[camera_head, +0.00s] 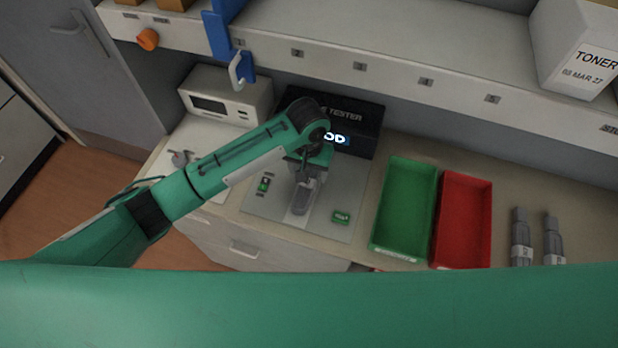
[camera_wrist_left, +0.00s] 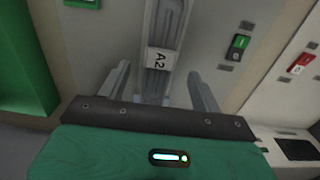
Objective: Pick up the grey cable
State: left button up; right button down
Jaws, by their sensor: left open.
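A grey cable or bar-shaped piece (camera_wrist_left: 157,85) with a white label reading A2 lies on the light tester plate, between the fingers of my left gripper (camera_wrist_left: 160,95) in the left wrist view. Gaps show on both sides, so the fingers stand apart from it. In the head view my left gripper (camera_head: 308,172) points down over the plate, and the grey piece (camera_head: 301,202) shows just below it, partly hidden by the gripper. Two more grey pieces with white labels (camera_head: 521,238) (camera_head: 553,241) lie on the counter at the right. My right gripper is not in view.
The black tester box (camera_head: 362,125) stands behind the plate, its lit display partly covered by my arm. A green tray (camera_head: 404,210) and a red tray (camera_head: 463,220) stand right of it. A white device (camera_head: 225,95), a shelf (camera_head: 330,60) and a blue hook bracket (camera_head: 222,35) are behind.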

pick_arm(q)
notch_tip(320, 180, down, 3)
jog(key=shift+f+p, duration=0.2)
jog(key=shift+p, duration=0.6)
jog(key=shift+f, duration=0.55)
jog(key=c, duration=1.3)
jog(key=shift+o, duration=0.2)
jog(key=shift+s+a+r+b, duration=0.1)
jog(key=shift+s+r+b, duration=0.25)
jog(key=shift+b, duration=0.3)
jog(key=r+b, duration=0.1)
jog(key=r, duration=0.3)
jog(key=r+b, duration=0.1)
jog(key=r, duration=0.1)
jog(key=shift+s+r+b, duration=0.1)
jog(key=shift+s+b, duration=0.2)
jog(key=s+a+b, duration=0.1)
jog(key=s+a, duration=0.2)
jog(key=s, duration=0.5)
jog(key=s+a+b, duration=0.2)
jog(key=s, duration=0.7)
jog(key=shift+s+a, duration=0.3)
jog(key=shift+a, duration=0.1)
